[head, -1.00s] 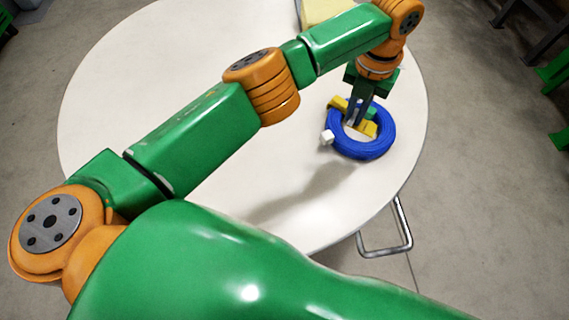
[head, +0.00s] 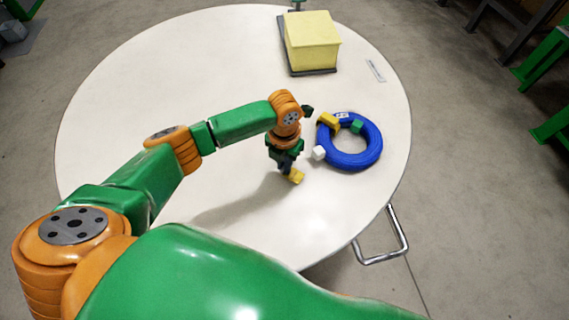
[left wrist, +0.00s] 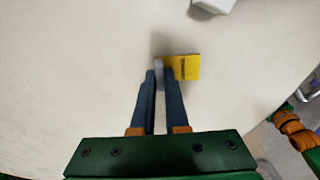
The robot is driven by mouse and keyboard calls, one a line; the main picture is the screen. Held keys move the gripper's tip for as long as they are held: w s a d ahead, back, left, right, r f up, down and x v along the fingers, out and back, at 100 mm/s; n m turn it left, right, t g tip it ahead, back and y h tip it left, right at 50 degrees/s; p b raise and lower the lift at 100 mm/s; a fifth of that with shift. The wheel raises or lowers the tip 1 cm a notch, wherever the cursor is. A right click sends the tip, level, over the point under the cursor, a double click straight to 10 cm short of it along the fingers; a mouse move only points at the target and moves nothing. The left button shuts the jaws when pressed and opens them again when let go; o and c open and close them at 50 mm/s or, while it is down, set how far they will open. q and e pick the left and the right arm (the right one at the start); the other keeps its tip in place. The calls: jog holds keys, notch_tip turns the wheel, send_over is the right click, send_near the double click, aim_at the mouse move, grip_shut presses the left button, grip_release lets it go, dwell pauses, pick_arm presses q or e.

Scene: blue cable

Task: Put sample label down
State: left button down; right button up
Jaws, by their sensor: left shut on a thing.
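My left gripper (head: 288,170) is shut on a small yellow label (head: 297,176), low over the white table. In the left wrist view, the fingertips (left wrist: 160,72) close on a grey part at the left edge of the yellow label (left wrist: 187,67), which has a dark mark. I cannot tell whether the label touches the table. The blue cable coil (head: 368,152) lies flat to the right of the gripper, apart from it. My right gripper is not in view.
A yellow clip (head: 328,122), a green clip (head: 357,127) and a white cube (head: 318,152) sit on the coil's edge. A pale yellow block on a dark base (head: 313,40) stands at the back, near a thin strip (head: 375,70). The table's (head: 150,90) left half is clear.

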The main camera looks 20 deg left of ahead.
pick_arm(q)
jog(key=shift+f, duration=0.6)
jog(key=shift+f, duration=0.2)
jog(key=c, duration=0.9)
grip_release()
jog(key=shift+r, duration=0.1)
notch_tip(320, 180, up, 12)
jog(key=shift+r, duration=0.15)
